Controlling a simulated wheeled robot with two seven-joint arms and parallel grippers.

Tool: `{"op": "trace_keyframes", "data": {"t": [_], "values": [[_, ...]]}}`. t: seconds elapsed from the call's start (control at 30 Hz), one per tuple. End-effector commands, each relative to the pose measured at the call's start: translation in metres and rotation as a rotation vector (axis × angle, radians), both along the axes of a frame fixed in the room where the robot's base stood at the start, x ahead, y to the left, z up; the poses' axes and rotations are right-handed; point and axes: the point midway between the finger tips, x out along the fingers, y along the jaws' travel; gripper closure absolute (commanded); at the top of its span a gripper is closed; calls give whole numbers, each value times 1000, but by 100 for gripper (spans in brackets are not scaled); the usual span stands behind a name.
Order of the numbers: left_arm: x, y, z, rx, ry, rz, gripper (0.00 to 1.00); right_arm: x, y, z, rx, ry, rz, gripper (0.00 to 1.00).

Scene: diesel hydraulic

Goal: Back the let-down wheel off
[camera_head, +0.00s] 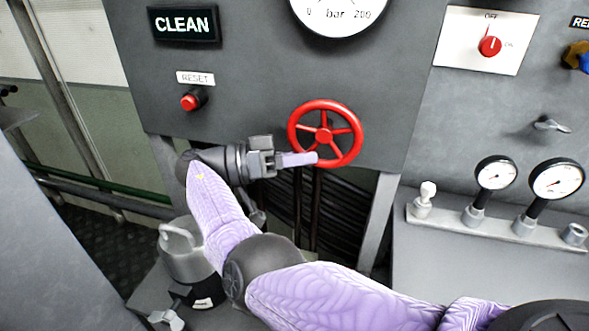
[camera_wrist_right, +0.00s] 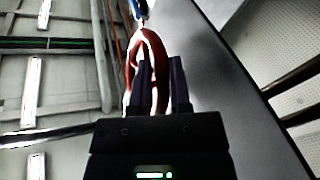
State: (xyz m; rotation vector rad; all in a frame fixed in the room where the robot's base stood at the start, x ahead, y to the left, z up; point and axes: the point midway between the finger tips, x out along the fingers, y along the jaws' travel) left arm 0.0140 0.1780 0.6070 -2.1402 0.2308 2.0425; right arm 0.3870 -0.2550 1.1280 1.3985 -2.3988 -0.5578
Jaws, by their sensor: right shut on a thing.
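The let-down wheel is a red spoked handwheel (camera_head: 325,113) on the dark grey panel, below the large bar gauge, in the head view. My right gripper (camera_head: 312,158) reaches in from the lower right and is shut on the lower left part of the wheel's rim. In the right wrist view the red rim (camera_wrist_right: 152,50) passes between the two dark fingers of the right gripper (camera_wrist_right: 162,75). The wheel's hub shows in the head view, but its stem behind is hidden. My left gripper is not in view.
A red reset button (camera_head: 190,102) sits left of the wheel. A red selector knob (camera_head: 489,46) is at the upper right. Small gauges (camera_head: 495,173) stand on a grey ledge at the right. A grey lifting-ring fitting (camera_head: 182,250) stands at the lower left, close to my right arm.

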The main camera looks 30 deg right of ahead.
Motion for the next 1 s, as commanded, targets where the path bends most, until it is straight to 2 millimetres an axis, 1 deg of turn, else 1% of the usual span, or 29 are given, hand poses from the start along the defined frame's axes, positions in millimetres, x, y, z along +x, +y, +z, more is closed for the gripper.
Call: {"op": "trace_keyframes", "data": {"t": [0.03,0.1,0.5,1.0], "values": [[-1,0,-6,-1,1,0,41,-1,-2,-5,-26,30,0,100],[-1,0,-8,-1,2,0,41,-3,-3,-5,-62,72,-1,100],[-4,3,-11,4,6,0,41,-11,-10,-7,-200,235,0,100],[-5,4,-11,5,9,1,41,-12,-12,-6,-236,275,0,100]]}}
